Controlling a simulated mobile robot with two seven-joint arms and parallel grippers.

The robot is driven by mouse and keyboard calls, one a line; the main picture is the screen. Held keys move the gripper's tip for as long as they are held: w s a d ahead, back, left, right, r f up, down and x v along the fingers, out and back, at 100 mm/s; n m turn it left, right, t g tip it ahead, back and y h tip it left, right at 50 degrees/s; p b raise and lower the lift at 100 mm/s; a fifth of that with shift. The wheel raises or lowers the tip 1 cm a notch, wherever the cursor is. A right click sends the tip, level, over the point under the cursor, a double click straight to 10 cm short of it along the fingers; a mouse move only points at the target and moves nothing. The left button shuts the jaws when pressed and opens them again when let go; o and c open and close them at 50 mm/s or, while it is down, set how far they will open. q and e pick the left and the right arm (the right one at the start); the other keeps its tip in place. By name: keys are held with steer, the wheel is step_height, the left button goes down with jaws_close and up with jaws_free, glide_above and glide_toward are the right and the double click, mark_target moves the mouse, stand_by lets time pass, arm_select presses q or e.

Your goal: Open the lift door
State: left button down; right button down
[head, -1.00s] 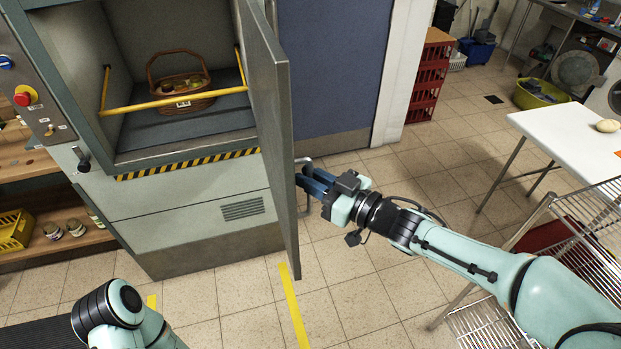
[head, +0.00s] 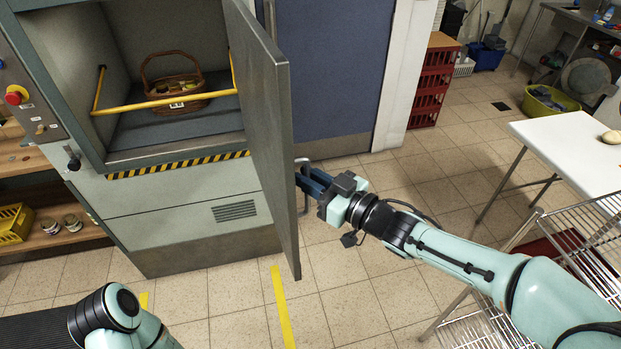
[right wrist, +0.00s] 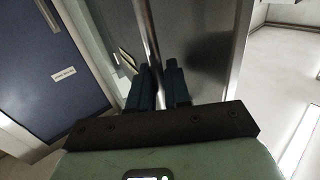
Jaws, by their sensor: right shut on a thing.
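The lift door (head: 268,140) is a grey panel hinged at the right side of the lift (head: 165,205). It stands swung well out, showing its inner face and leaving the compartment uncovered. My right gripper (head: 304,181) is at the outer side of the door, near its free edge, shut on the metal door handle (head: 303,203). In the right wrist view the handle (right wrist: 147,45) runs as an upright bar down to the fingers (right wrist: 160,85). The fingers partly hide the handle. My left gripper is out of view; only part of that arm shows.
Inside the lift, a wicker basket (head: 174,97) stands behind a yellow bar (head: 165,104). A white table (head: 570,140) and a wire rack (head: 585,240) are at the right. Red crates (head: 434,85) stand farther back. Open tiled floor lies below the door.

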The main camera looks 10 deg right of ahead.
steer(key=shift+w+r, duration=0.1)
steer(key=shift+r, duration=0.1)
steer(key=c, duration=1.2)
jaws_free()
steer(key=shift+w, duration=0.1)
steer(key=shift+c, duration=0.2)
steer(key=shift+w+a+f, duration=0.1)
steer(key=shift+w+f, duration=0.1)
steer(key=v, duration=1.3)
steer(key=shift+s+b, duration=0.2)
steer(key=shift+b, duration=0.15)
